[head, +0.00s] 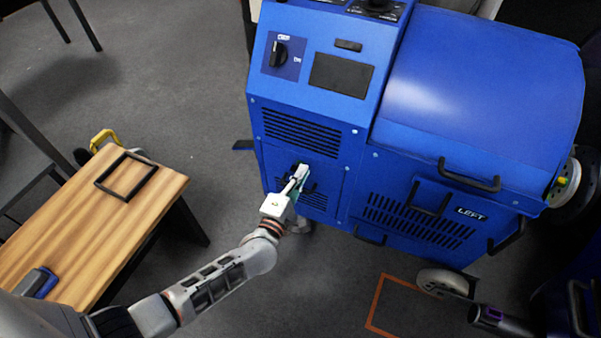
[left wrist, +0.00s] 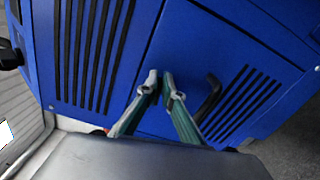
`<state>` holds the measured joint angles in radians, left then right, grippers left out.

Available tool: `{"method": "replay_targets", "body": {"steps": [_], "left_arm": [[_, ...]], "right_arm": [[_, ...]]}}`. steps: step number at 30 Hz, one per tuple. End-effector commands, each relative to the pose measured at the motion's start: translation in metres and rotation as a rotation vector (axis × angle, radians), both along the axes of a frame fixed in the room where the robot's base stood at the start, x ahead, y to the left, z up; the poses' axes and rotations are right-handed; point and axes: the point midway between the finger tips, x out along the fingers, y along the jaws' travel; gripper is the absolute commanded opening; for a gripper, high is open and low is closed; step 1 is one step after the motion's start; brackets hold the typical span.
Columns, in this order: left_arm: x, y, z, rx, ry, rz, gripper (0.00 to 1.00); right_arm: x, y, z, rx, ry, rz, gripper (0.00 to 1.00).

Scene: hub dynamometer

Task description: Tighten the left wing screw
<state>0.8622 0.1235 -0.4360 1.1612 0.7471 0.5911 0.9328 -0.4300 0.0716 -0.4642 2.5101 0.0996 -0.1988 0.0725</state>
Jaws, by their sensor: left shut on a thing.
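My left gripper (head: 297,181) reaches the lower front panel of the blue machine (head: 460,80), below the upper vent. Its fingertips are nearly together at the panel, and in the left wrist view the gripper (left wrist: 161,82) also meets the blue face. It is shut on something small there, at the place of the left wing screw. The screw itself is mostly hidden by the fingertips, so its turn cannot be seen. A black handle (left wrist: 209,95) stands on the panel just right of the fingers, apart from them.
A wooden table (head: 60,250) with a black frame (head: 126,177) on it stands at left. The machine carries a knob (head: 279,54), a dark screen (head: 341,75) and black handles (head: 469,176). An orange floor outline (head: 373,303) lies in front. Grey floor is open between table and machine.

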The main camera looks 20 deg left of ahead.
Motion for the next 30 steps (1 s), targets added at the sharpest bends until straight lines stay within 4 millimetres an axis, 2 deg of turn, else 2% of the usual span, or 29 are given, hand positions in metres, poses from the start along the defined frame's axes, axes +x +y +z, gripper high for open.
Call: {"method": "replay_targets", "body": {"steps": [12,28,30], "left_arm": [[0.0001,0.0001,-0.0033,0.183,-0.007,0.001,0.0],[-0.0001,0.0001,-0.0042,0.207,-0.007,0.0,0.0],[-0.0001,0.0001,-0.0042,0.207,-0.007,0.0,0.19]], "right_arm": [[0.001,-0.0037,0.0004,-0.025,-0.009,0.008,0.0],[0.0006,-0.0041,-0.0001,-0.029,-0.009,0.011,0.0],[0.0005,-0.0039,-0.0001,-0.028,-0.008,0.01,0.0]]}}
